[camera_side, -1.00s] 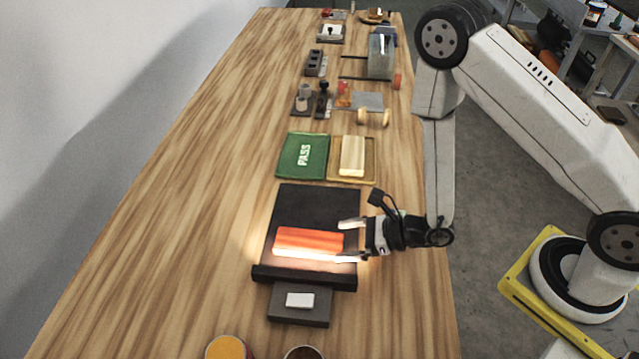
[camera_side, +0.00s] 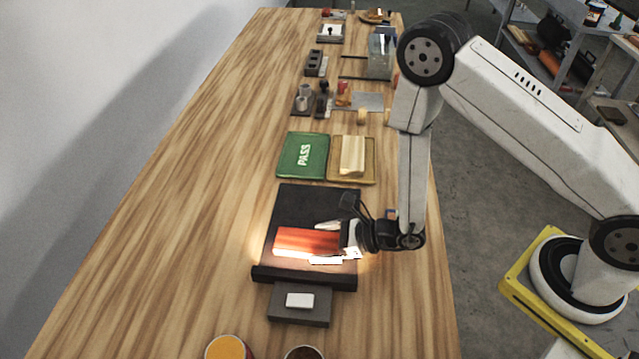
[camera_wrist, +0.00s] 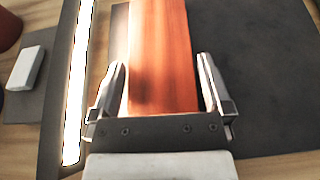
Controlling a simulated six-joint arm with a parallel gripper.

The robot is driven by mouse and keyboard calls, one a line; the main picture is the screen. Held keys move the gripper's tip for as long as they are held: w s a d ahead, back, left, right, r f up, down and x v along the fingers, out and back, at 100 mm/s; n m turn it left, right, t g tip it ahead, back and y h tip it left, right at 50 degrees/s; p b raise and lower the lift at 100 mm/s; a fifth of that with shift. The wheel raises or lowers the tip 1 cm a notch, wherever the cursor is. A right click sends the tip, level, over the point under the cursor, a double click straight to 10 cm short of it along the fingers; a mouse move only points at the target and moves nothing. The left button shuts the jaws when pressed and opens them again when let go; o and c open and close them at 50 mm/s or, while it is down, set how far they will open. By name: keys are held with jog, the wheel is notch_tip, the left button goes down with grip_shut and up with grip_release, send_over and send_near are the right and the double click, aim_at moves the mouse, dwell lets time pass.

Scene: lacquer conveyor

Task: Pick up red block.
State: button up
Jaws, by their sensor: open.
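The red block (camera_side: 300,241) lies flat on the black conveyor pad (camera_side: 315,202), beside a bright light strip. It also shows in the wrist view (camera_wrist: 162,58) as a long orange-red block running away from the camera. My gripper (camera_side: 331,243) is open at the block's right end in the side view. In the wrist view its two fingers (camera_wrist: 160,90) stand on either side of the block's near end, with a small gap on each side. Part of the block's right end is hidden by my gripper in the side view.
A grey pad with a white piece (camera_side: 299,300) lies in front of the conveyor. A green PASS tray (camera_side: 290,166) and a yellow tray (camera_side: 364,179) with a pale block (camera_side: 352,155) lie behind it. Jars (camera_side: 226,347) stand at the front edge. The left side of the table is clear.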

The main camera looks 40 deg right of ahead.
aim_at(324, 242)
jog(key=c, duration=1.1)
jog(key=shift+o, duration=0.2)
jog(key=shift+r, duration=0.1)
notch_tip(324, 242, up, 10)
dwell(0.4)
jog(key=shift+w, duration=0.1)
dwell(0.6)
jog(key=w+d+r+m+t+h, duration=0.1)
jog(key=w+d+r, duration=0.3)
jog(key=d+r, duration=0.4)
jog(key=w+d+r+m+t+h, duration=0.2)
jog(key=w+d+r+m+h, duration=0.2)
jog(key=d+r, duration=0.5)
jog(key=shift+d, duration=0.2)
